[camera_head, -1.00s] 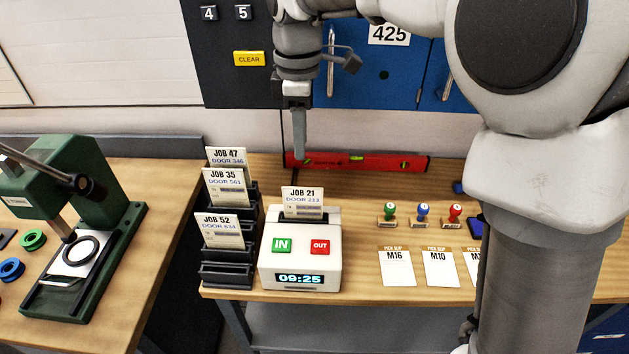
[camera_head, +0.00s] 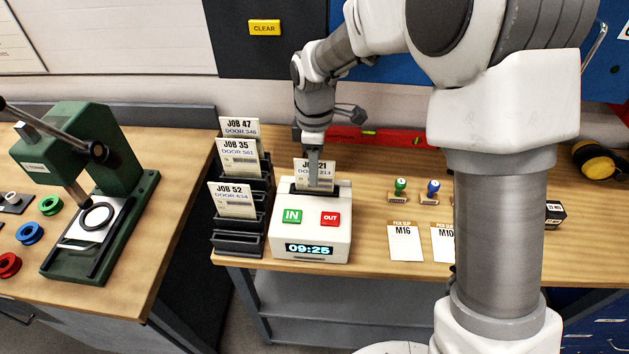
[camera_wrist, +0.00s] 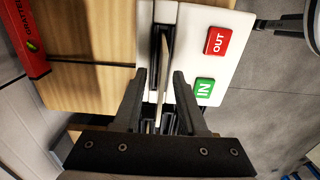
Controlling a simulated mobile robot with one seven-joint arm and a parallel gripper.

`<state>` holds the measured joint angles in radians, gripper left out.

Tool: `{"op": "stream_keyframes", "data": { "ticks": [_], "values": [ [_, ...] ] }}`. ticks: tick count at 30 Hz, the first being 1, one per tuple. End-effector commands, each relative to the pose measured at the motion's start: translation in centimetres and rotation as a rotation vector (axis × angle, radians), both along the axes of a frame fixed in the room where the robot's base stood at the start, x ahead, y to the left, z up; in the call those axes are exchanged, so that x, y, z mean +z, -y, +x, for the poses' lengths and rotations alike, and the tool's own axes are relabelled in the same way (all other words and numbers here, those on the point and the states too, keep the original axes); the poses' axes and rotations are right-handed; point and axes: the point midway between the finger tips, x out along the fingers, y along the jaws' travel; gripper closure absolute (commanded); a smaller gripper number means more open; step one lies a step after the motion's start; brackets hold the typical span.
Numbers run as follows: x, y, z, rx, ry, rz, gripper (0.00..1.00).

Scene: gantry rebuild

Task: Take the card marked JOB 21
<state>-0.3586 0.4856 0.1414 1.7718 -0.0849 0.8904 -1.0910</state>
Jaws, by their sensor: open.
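The JOB 21 card (camera_head: 300,174) stands upright in the slot at the top of the white time clock (camera_head: 312,240). In the head view my gripper (camera_head: 313,180) is in front of the card and hides its middle. In the wrist view the card (camera_wrist: 161,85) shows edge-on as a thin pale strip. My gripper (camera_wrist: 158,88) is open there, with one finger on each side of the card and a gap on both sides. The clock's red OUT button (camera_wrist: 217,40) and green IN button (camera_wrist: 204,88) are beside the fingers.
A black rack (camera_head: 240,243) left of the clock holds the JOB 47 (camera_head: 240,128), JOB 35 (camera_head: 237,158) and JOB 52 (camera_head: 231,200) cards. A red level (camera_head: 400,139) lies behind. Stamps (camera_head: 400,188) and pick slips (camera_head: 405,243) lie to the right.

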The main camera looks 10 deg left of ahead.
Motion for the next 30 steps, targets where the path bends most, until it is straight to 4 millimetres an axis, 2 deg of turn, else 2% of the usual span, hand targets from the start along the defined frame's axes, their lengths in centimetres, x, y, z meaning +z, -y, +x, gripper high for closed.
{"op": "stream_keyframes", "data": {
  "ticks": [4,11,14,18,19,30],
  "values": [
    [-1.47,0.03,-0.07,0.000,-0.002,-0.001,0.59],
    [-1.65,0.02,-0.02,0.000,0.001,0.000,0.59],
    [-1.64,0.02,-0.02,0.000,0.001,0.000,0.73],
    [-1.63,0.02,-0.03,0.000,0.001,0.000,0.98],
    [-1.63,0.02,-0.03,0.000,0.001,0.000,1.00],
    [-1.60,0.01,-0.02,0.000,0.001,0.000,1.00]
  ]
}}
